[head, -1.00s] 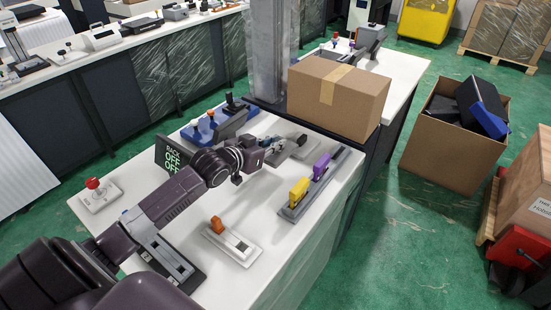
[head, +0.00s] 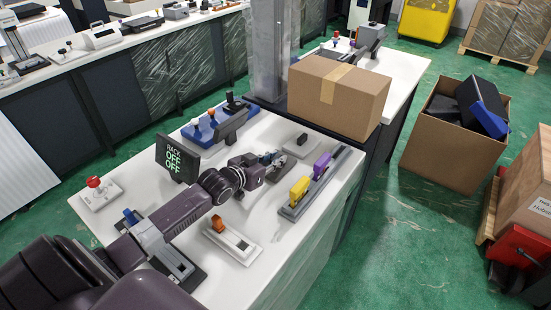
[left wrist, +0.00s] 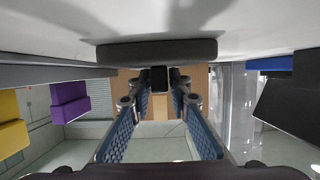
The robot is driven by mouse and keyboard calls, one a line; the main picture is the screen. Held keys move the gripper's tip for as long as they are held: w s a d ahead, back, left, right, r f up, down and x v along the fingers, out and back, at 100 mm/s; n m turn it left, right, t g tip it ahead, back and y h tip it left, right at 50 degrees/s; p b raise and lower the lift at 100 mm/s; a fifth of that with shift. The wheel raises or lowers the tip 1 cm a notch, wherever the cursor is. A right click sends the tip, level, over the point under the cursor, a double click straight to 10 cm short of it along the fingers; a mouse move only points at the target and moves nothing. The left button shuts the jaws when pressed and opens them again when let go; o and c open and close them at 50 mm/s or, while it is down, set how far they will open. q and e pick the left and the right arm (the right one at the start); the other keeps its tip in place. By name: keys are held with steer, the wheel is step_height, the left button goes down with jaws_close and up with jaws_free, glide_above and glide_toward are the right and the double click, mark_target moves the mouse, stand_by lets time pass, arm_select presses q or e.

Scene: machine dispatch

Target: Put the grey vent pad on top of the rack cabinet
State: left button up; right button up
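A flat grey pad with a small dark upright knob (head: 302,139) lies on the white table, behind the purple block; I take it as the vent pad. In the left wrist view the scene is upside down, and the pad (left wrist: 157,51) lies ahead, its black knob (left wrist: 160,79) in line with the gap between my fingers. My left gripper (head: 276,157) is low over the table, just left of the pad. Its blue-lined fingers (left wrist: 160,104) are apart, with nothing held between them. I cannot clearly pick out the rack cabinet. My right gripper is not in view.
A display (head: 177,158) reads RACK OFF OFF. A rail carries a yellow block (head: 299,190) and a purple block (head: 322,165) close by my left gripper. A cardboard carton (head: 338,97) stands behind the pad. A switch panel (head: 232,243) lies nearer.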

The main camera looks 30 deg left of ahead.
arm_select(q)
steer(key=shift+o, duration=1.1)
steer(key=shift+r, duration=0.2)
steer(key=shift+s, duration=0.3)
steer(key=v, duration=1)
steer(key=shift+s+a+r, duration=0.1)
steer(key=shift+s+r, duration=0.2)
steer(key=shift+s, duration=0.3)
